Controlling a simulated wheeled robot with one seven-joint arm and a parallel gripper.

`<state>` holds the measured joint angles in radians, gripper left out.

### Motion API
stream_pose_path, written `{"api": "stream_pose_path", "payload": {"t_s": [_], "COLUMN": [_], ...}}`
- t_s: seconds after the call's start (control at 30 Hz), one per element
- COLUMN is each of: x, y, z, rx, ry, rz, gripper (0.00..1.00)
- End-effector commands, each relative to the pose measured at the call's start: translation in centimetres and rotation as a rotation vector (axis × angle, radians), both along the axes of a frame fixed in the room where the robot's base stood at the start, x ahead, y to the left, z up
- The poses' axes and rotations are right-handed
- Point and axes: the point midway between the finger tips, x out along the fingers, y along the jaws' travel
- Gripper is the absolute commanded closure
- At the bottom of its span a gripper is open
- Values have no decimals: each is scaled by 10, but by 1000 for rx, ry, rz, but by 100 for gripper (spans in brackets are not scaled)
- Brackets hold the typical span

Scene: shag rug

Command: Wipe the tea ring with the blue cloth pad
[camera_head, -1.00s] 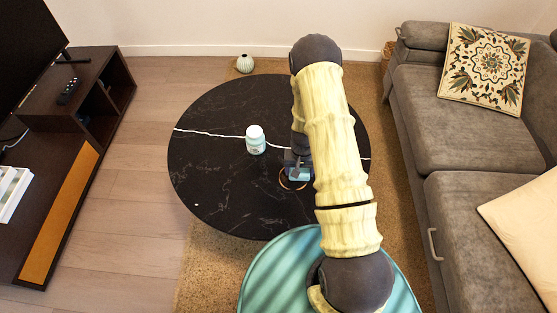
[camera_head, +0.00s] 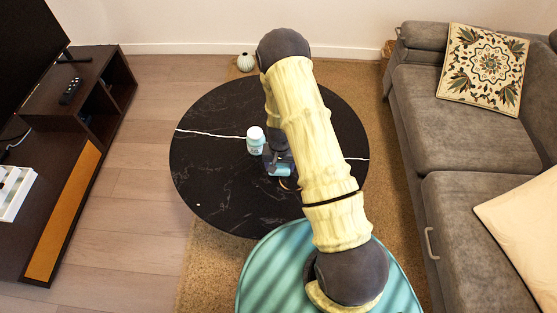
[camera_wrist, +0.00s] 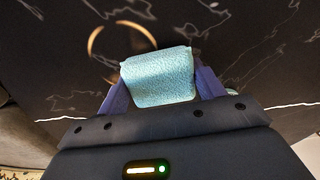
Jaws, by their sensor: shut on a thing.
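The blue cloth pad (camera_wrist: 158,78) is a light teal block held between the two fingers of my gripper (camera_wrist: 162,82). In the head view the pad (camera_head: 281,173) shows low at the black round table, partly hidden by my arm. I cannot tell if it touches the top. The tea ring (camera_wrist: 90,42) is a brown circle just beyond the pad in the wrist view, and the pad hides its near right part. In the head view only a bit of the ring (camera_head: 289,184) shows beside my arm.
A white and teal bottle (camera_head: 256,141) stands on the black table (camera_head: 215,170), close to the left of my gripper. A grey sofa (camera_head: 465,135) is at the right and a dark TV cabinet (camera_head: 60,170) at the left. The table's left half is clear.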

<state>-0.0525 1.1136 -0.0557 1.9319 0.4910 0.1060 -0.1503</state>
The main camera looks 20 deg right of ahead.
Motion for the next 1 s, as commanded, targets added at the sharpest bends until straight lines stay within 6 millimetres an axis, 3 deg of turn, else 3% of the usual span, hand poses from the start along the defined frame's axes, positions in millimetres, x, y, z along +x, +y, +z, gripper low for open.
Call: {"api": "stream_pose_path", "payload": {"t_s": [0.5, 1.0], "x": [-1, -1], "y": [-2, -2], "z": [48, 53], "rx": [0, 0], "ry": [3, 3], "rz": [-2, -3], "gripper": [54, 54]}}
